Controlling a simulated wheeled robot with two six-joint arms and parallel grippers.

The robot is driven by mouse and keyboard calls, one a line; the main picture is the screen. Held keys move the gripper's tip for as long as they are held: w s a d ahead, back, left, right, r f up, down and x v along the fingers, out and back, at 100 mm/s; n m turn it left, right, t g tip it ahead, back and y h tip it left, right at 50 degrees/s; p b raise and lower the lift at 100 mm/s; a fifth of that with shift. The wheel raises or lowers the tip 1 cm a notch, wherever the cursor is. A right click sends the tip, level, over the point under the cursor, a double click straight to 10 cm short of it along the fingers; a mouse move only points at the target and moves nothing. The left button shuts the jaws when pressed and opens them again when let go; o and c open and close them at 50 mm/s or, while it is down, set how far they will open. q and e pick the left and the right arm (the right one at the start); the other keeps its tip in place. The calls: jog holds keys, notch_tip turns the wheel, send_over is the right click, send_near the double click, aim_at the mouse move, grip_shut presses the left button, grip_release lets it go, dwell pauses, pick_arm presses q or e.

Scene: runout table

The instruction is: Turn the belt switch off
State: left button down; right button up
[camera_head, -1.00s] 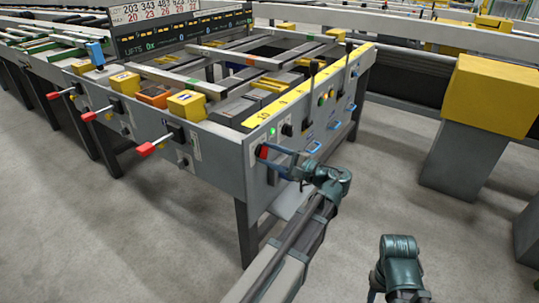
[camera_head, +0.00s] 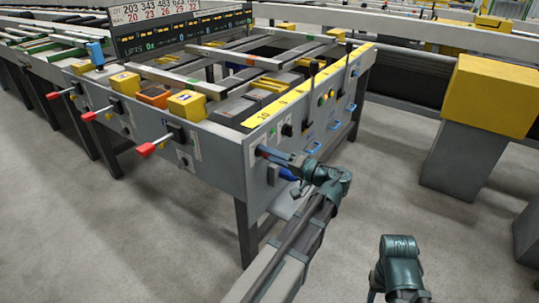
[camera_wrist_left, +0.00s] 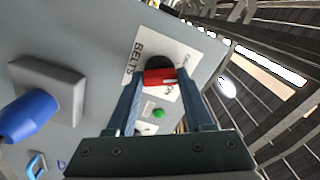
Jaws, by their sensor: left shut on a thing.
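The belt switch is a red handle (camera_wrist_left: 159,77) on a black round base, on a white plate lettered BELTS, in the left wrist view. My left gripper (camera_wrist_left: 160,84) has one finger on each side of the red handle and is shut on it. A small green lamp (camera_wrist_left: 159,113) sits on the plate beside the switch. In the head view my left gripper (camera_head: 264,151) reaches the table's near end panel, and its fingers hide the red handle there. Only part of my right arm shows at the bottom; its jaws are not visible.
A blue handle (camera_wrist_left: 28,116) on a grey block sticks out of the panel close to my left gripper. Several red-tipped levers (camera_head: 147,148) stick out along the table's left side. A yellow box (camera_head: 490,95) on a grey post stands at right. The floor between is clear.

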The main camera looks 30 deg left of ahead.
pick_arm(q)
jog(key=shift+n, duration=1.8)
jog(key=shift+f, duration=0.1)
jog(key=shift+c, duration=1.4)
grip_release()
jog(key=s+d, duration=0.1)
jog(key=d, duration=1.2)
jog(key=shift+d, duration=0.4)
